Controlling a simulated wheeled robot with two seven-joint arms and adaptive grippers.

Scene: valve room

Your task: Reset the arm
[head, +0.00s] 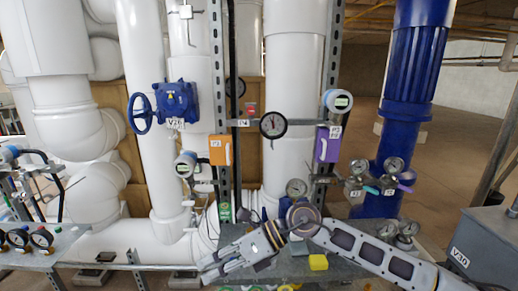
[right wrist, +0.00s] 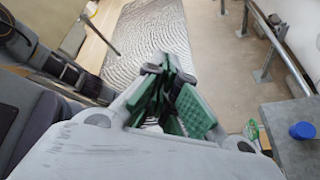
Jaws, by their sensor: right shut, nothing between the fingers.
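My right arm (head: 370,248) comes in from the lower right of the head view and bends at a round joint, then reaches left. My right gripper (head: 208,266) is at its left end, low in front of the pipes. In the right wrist view the green-padded fingers of the right gripper (right wrist: 168,90) are together and hold nothing. They are above the floor, apart from any object. My left arm and gripper are not in view.
White pipes (head: 295,80) and a blue pipe (head: 410,80) stand behind. A blue valve (head: 178,103), a gauge (head: 273,125), an orange box (head: 220,150) and a purple box (head: 327,145) are mounted there. A grey cabinet (head: 485,245) is at right. A yellow block (head: 318,262) lies near the arm.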

